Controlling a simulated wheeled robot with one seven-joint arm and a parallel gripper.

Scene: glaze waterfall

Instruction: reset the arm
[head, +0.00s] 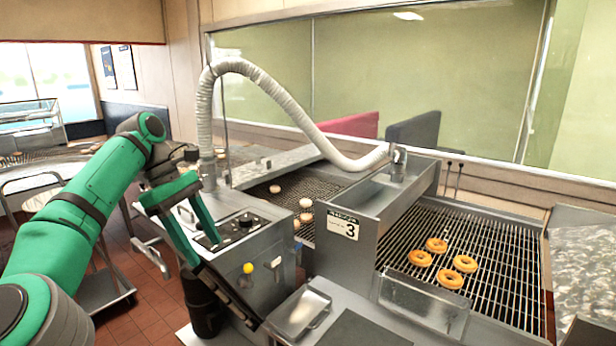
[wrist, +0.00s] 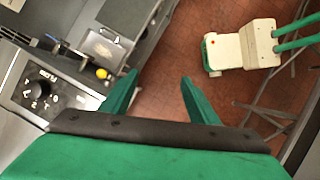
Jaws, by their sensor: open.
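My green arm reaches in from the left of the head view, and my gripper (head: 203,240) hangs beside the control panel of the glazing machine. In the wrist view my gripper (wrist: 158,80) shows two green fingers spread apart, with nothing between them but red tiled floor beyond. The fingers look empty. I cannot tell from the head view how far the fingers are from the panel.
The control panel (head: 240,226) has a dark knob and a yellow button (head: 248,268). A metal tray (head: 299,314) sits at the front. Several glazed donuts (head: 450,278) lie on the right wire conveyor (head: 490,255). Open floor (head: 135,325) lies at lower left.

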